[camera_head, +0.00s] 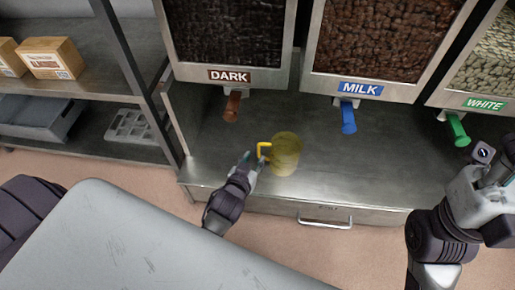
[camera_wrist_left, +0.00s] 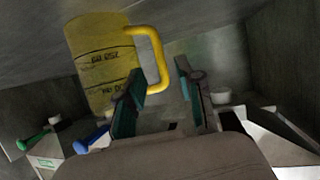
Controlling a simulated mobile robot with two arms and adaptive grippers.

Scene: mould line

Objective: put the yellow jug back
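The yellow jug (camera_head: 286,153) is see-through and stands on the steel counter near its front edge, below and between the DARK and MILK dispensers. Its solid yellow handle (camera_head: 263,150) points left, towards my left gripper (camera_head: 248,160). In the left wrist view, the jug (camera_wrist_left: 100,62) shows dark marking lines, and its handle (camera_wrist_left: 160,60) reaches down between the fingers of my left gripper (camera_wrist_left: 157,88). These fingers are apart, not closed on the handle. My right gripper (camera_head: 490,165) is at the right edge, partly cut off; its fingers do not show clearly.
Dispensers with a brown tap (camera_head: 232,106), a blue tap (camera_head: 348,117) and a green tap (camera_head: 458,130) hang over the counter (camera_head: 370,175). A shelf at left holds cardboard boxes (camera_head: 52,58) and grey trays (camera_head: 40,118). The counter right of the jug is clear.

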